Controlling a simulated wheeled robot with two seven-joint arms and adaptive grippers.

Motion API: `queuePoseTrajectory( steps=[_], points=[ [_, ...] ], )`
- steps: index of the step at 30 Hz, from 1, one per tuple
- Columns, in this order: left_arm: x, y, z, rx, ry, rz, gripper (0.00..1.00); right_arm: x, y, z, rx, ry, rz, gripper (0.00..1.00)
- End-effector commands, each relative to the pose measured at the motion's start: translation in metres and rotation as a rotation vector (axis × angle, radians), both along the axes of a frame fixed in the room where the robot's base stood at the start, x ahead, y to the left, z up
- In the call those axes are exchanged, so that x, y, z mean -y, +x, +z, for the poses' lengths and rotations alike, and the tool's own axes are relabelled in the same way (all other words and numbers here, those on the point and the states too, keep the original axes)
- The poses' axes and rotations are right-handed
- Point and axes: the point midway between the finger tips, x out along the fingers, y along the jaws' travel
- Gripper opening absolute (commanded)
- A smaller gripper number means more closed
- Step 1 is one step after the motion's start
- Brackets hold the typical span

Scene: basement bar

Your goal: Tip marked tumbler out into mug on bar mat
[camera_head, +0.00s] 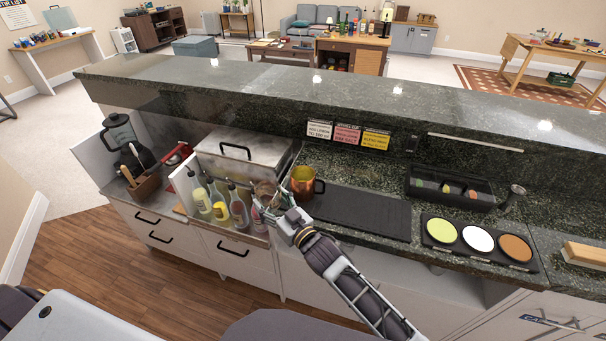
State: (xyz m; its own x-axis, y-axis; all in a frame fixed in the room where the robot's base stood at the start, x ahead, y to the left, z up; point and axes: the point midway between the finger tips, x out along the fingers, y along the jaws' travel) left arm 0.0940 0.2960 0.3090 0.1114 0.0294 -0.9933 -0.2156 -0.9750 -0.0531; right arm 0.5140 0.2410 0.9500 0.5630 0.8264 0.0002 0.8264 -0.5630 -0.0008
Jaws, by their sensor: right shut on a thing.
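A copper-coloured mug (302,178) with a dark handle on its right stands upright at the left end of the black bar mat (365,213). My right gripper (275,211) is just left of and in front of the mug. It is shut on a small clear tumbler (265,190), which looks brownish and seems tilted. The tumbler is close to the mug's left side; I cannot tell if they touch. Its marking and its contents are too small to make out. My left gripper is not in view.
Several squeeze bottles (220,207) stand close left of the tumbler, before a steel lidded bin (243,155). A black garnish tray (450,188) and a rimming tray with three discs (479,240) lie right of the mat. A raised granite ledge (330,98) runs behind.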

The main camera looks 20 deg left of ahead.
Motion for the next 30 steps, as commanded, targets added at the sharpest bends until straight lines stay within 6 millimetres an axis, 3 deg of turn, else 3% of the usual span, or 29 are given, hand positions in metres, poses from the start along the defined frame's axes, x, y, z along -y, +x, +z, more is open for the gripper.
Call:
queuePoseTrajectory(
  steps=[14, 30],
  points=[
    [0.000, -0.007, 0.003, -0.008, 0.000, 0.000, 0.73, 0.000, 0.000, 0.005, 0.002, 0.001, 0.000, 0.28],
    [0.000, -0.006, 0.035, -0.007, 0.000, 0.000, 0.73, 0.000, 0.000, 0.041, 0.001, 0.002, 0.000, 0.28]
  ],
)
